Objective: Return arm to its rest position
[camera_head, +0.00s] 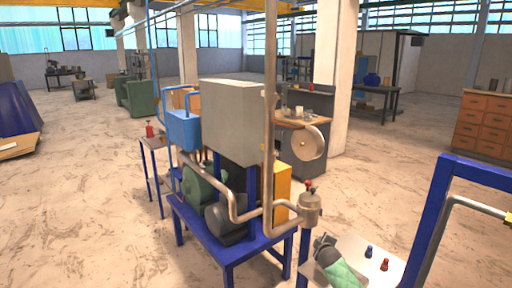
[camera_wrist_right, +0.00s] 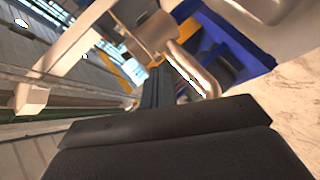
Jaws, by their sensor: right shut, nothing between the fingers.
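In the wrist view my right gripper (camera_wrist_right: 157,78) shows as a dark body across the bottom with narrow dark fingers reaching up the middle. The fingers are together and hold nothing. The view is tilted, with a bent metal pipe (camera_wrist_right: 193,68) and blue framework (camera_wrist_right: 235,45) just beyond the fingers. I cannot tell if they touch. I cannot clearly make out the right gripper in the head view. My left gripper does not show.
A blue stand (camera_head: 247,246) carries a grey box (camera_head: 232,112), pumps and pipes in the middle. A small plate (camera_head: 378,258) with red and blue knobs, a green and grey piece (camera_head: 342,268) and a blue frame (camera_head: 432,215) stand right.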

